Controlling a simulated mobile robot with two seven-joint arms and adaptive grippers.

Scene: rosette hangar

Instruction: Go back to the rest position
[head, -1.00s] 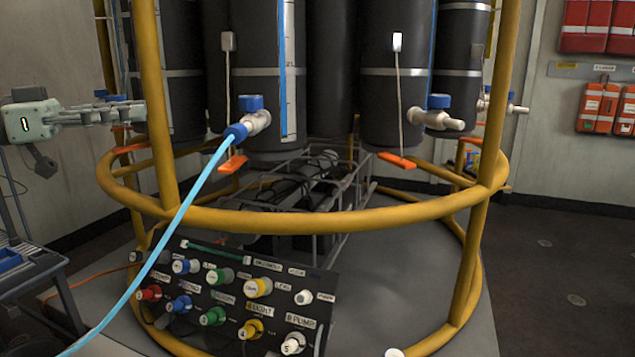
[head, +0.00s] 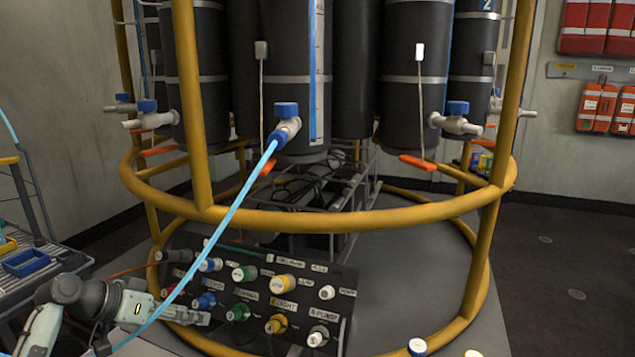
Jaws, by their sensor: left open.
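My left gripper (head: 196,317) is at the lower left, low beside the control panel (head: 262,290), with its fingers pointing right. The light blue hose (head: 205,254) crosses the picture in front of the gripper body. The gripper appears empty and its jaws are open. Whether its fingertips touch the panel, I cannot tell. My right gripper is out of view.
A yellow tubular frame (head: 345,218) rings several dark cylinders with blue-handled valves (head: 287,112). The hose runs from the middle valve. A cart with a blue tray (head: 26,262) stands at the left. Open floor (head: 545,285) lies at the right.

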